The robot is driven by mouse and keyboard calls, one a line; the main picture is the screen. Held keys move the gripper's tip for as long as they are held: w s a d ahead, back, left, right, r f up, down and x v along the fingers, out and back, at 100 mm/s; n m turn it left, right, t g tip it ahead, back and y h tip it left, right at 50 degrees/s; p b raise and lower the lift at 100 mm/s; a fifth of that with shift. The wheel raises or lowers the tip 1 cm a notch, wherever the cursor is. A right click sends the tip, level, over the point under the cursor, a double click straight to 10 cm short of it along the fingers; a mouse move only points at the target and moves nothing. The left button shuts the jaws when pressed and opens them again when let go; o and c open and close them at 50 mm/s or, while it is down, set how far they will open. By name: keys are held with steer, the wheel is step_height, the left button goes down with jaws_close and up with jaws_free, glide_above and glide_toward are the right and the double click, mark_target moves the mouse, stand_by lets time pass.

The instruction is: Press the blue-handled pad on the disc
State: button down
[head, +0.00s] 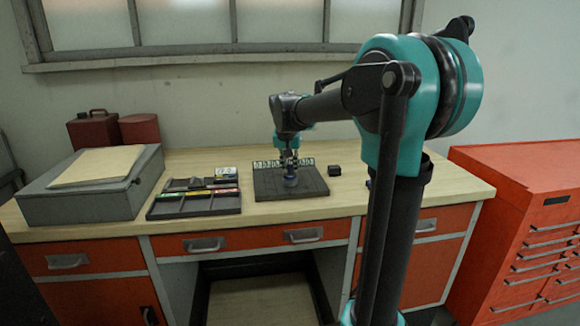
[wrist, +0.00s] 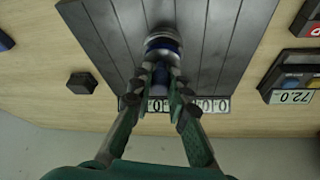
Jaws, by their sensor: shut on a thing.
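My gripper (head: 289,160) points down over a dark slatted board (head: 262,184) on the bench. Its fingers (wrist: 162,76) are shut on the blue handle of a pad (wrist: 163,46), which has a pale, round, metallic body. The fingers hide part of the handle.
Numbered tags (wrist: 215,104) line one board edge. A small black block (head: 334,170) stands right of the board, with a blue item (wrist: 5,40) farther out. A compartment tray (head: 195,206) and a grey case (head: 82,200) stand left. Bare bench top lies around the board.

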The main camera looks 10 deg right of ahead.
steer(key=shift+f, duration=0.45)
stand_by(1.2)
steer(key=shift+r, duration=0.1)
steer(key=shift+r, duration=3.45)
